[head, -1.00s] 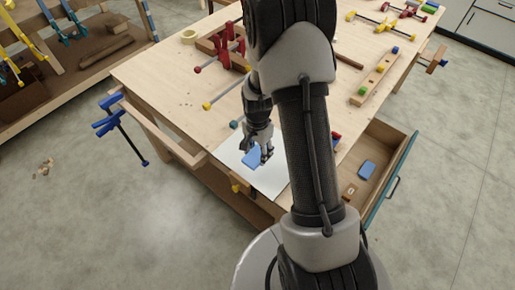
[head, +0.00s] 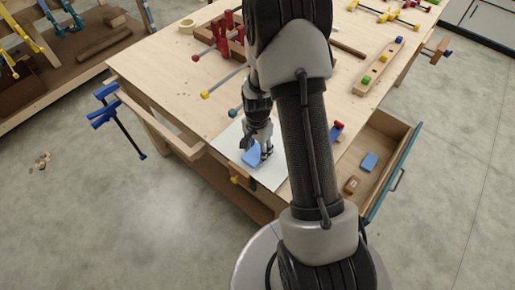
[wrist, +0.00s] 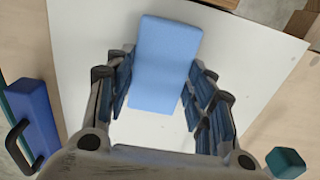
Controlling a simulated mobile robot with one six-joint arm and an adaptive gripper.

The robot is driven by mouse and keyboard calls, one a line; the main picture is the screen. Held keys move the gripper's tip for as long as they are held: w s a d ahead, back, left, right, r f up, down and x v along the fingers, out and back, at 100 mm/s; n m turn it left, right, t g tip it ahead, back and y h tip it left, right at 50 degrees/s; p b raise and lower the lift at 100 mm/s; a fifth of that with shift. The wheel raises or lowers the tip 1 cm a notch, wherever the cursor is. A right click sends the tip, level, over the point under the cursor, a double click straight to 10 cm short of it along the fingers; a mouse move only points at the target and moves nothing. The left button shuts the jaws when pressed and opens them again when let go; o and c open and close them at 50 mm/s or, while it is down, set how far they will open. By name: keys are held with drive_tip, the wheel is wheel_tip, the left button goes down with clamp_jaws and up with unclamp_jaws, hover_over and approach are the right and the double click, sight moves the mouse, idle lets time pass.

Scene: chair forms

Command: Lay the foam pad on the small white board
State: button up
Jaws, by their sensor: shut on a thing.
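The foam pad (head: 251,158) is a light blue block. It shows large in the wrist view (wrist: 165,60), lying between the fingers. My gripper (head: 258,152) is shut on it, with one finger on each long side in the wrist view (wrist: 160,88). The small white board (head: 272,178) lies flat at the near corner of the workbench. It fills much of the wrist view (wrist: 250,60) behind the pad. The pad is over the board; I cannot tell whether it touches it. My arm hides part of the board in the head view.
An open drawer (head: 376,190) on the right holds another blue block (head: 369,161) and a small wooden block (head: 352,184). Red clamps (head: 222,38) and a wooden strip with coloured knobs (head: 379,66) lie on the bench. A blue clamp (head: 106,108) hangs off its left side.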

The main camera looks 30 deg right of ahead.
drive_tip(key=shift+f, duration=0.25)
drive_tip(key=o, duration=0.8)
drive_tip(key=shift+r, duration=0.1)
